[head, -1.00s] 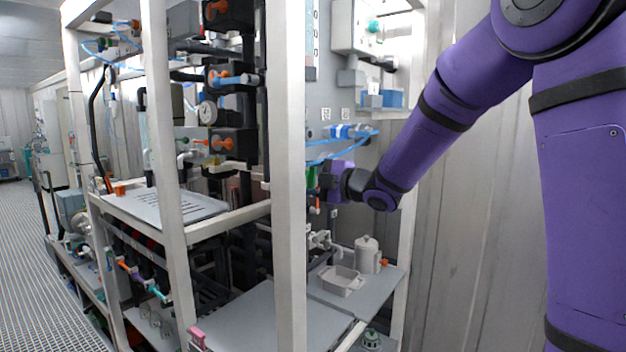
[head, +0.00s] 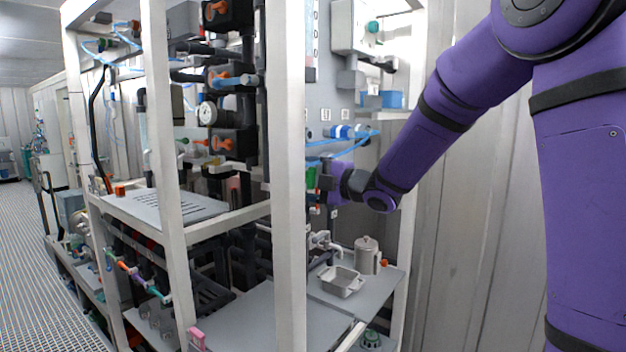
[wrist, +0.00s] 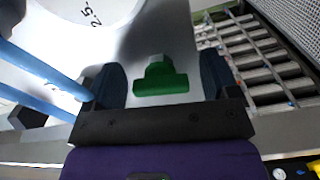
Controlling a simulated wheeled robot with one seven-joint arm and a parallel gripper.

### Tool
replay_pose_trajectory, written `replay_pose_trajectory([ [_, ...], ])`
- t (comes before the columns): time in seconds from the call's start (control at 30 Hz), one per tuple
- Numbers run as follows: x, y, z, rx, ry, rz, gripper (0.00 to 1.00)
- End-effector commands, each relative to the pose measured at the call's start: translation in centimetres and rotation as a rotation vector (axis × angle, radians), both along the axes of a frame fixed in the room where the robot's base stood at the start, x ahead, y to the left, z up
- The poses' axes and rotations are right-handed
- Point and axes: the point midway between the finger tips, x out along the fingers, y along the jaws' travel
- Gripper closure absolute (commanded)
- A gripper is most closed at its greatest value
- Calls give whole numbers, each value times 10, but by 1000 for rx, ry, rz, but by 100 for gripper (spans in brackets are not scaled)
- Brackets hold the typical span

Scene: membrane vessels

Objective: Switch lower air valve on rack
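A green T-shaped valve handle (wrist: 160,80) sits on a light panel in the wrist view, between the two dark fingers of my gripper (wrist: 161,76). The fingers are apart, with a visible gap on each side of the handle. In the head view my gripper (head: 325,174) is at the rack's back panel, just behind the front white post. A bit of green (head: 311,176) shows at its left. A blue valve with blue hoses (head: 345,131) is above it. Which of these is the lower air valve is not marked in view.
The white rack post (head: 291,200) stands close to the left of my gripper. Blue hoses (wrist: 40,75) run close to the left finger. Below are a metal tray (head: 341,282) and a lidded canister (head: 366,257) on the shelf. A corrugated wall (head: 480,220) is at the right.

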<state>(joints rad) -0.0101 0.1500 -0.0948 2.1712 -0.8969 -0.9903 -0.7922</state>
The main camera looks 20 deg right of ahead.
Motion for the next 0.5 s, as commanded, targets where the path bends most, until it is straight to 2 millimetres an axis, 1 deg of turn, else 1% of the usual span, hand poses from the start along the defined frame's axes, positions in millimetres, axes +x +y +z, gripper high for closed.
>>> replay_pose_trajectory([
  [0.17, -2, -2, 0, 0, -1, -1, 19],
  [0.27, -9, -7, 1, 0, -1, -2, 19],
  [0.37, -21, -16, 1, 2, -1, -3, 19],
  [0.5, -43, -33, 1, 1, -1, -3, 19],
])
